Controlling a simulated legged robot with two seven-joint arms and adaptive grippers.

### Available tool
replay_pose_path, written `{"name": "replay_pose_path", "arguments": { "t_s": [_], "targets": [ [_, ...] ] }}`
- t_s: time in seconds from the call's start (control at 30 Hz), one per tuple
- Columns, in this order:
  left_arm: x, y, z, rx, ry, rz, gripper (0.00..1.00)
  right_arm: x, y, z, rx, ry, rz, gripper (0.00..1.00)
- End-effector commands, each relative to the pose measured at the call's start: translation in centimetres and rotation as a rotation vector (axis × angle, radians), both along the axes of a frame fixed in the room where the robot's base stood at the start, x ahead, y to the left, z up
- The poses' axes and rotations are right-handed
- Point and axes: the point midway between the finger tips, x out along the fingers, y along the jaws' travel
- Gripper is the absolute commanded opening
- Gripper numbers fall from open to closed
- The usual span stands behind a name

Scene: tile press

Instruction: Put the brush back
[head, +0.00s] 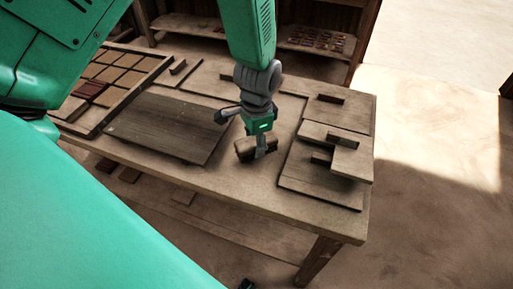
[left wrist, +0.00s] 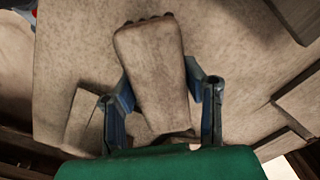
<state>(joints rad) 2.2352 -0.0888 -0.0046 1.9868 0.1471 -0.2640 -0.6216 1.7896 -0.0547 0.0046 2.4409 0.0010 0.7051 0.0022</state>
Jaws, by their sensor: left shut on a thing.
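The brush (head: 243,147) is a worn brown wooden block, held just above the table (head: 226,178) in the head view. My left gripper (head: 261,150) points down and is shut on it. In the left wrist view the brush (left wrist: 153,75) lies lengthwise between the two fingers of my left gripper (left wrist: 158,80), with dark bristle tips at its far end. Most of its bristles are hidden. I cannot tell whether the brush touches the table. My right gripper is not in view.
A tray of square tiles (head: 150,78) sits at the table's left. A dark flat board (head: 163,128) lies left of the gripper. Wooden boards with raised blocks (head: 352,160) stand at the right. A shelf (head: 190,28) is behind. Bare tabletop surrounds the brush.

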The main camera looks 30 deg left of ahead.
Motion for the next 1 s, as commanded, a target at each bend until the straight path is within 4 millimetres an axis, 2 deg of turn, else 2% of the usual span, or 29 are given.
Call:
{"name": "replay_pose_path", "arguments": {
  "t_s": [0.03,0.1,0.43,0.47,0.5,0.83,1.0],
  "targets": [
    [-0.1,0.0,-1.0,0.0,0.004,0.0,0.14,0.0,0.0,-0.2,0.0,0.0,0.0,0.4],
    [-0.1,0.0,-1.7,0.001,0.003,-0.001,0.14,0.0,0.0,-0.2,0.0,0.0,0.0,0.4],
    [0.0,-0.1,-2.0,0.001,0.0,-0.001,0.14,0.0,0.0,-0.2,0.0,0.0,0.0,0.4],
    [0.0,0.0,-2.0,0.001,0.0,-0.001,0.44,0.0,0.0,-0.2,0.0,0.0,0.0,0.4],
    [0.0,-0.1,-1.9,0.001,0.0,-0.001,0.58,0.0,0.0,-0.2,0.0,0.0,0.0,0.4],
    [0.0,0.0,-1.8,0.001,0.0,-0.001,0.58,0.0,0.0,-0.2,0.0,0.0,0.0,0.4],
    [0.1,-0.1,0.0,0.001,-0.003,0.0,0.58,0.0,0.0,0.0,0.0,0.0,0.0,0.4]
  ]
}}
